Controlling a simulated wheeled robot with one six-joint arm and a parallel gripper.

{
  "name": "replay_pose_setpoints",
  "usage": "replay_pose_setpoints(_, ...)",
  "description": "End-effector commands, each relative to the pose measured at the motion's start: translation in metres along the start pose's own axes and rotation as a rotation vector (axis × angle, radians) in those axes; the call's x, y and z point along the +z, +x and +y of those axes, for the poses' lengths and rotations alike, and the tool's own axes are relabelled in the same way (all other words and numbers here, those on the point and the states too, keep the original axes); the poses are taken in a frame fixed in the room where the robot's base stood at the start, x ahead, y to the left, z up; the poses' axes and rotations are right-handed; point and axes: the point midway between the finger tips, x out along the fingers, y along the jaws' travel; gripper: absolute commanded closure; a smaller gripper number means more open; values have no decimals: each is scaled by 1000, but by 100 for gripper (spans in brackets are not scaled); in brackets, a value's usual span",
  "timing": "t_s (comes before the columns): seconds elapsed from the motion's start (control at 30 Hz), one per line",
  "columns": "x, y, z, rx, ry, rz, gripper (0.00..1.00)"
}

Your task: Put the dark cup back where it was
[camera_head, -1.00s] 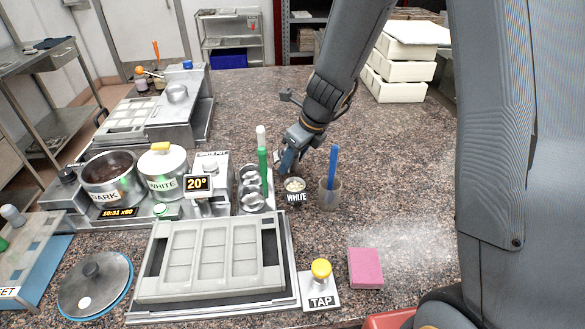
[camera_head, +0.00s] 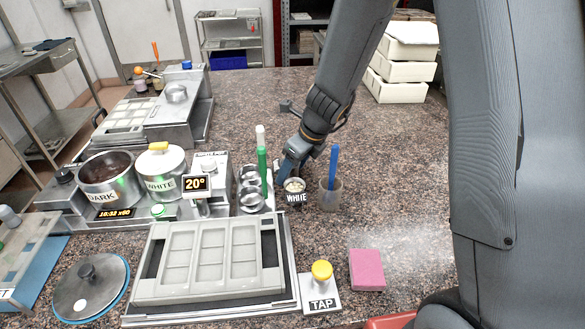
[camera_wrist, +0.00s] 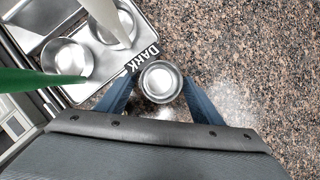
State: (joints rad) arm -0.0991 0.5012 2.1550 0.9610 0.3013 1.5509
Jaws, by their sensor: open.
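A small metal cup (camera_wrist: 160,82) stands in the wrist view beside a "DARK" label (camera_wrist: 143,58). It looks silver and empty from above. The blue fingers of my gripper (camera_wrist: 158,88) are spread on either side of it; I cannot tell whether they touch it.
A metal rack (camera_head: 252,190) with round cups and a green-handled tool (camera_head: 262,170) is left of my gripper. A beaker with a blue-handled tool (camera_head: 331,190) stands to the right. The mould tray (camera_head: 213,255) is in front.

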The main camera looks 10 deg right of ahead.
Motion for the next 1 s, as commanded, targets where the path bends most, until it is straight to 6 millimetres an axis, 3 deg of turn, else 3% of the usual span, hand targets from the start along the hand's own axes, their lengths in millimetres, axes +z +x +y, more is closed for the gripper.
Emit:
replay_pose_setpoints(0.17,2,-9,0,-2,-2,-2,40)
replay_pose_setpoints(0.7,2,-108,-1,-2,-1,-3,40)
replay_pose_setpoints(1.0,1,-123,0,0,0,1,40)
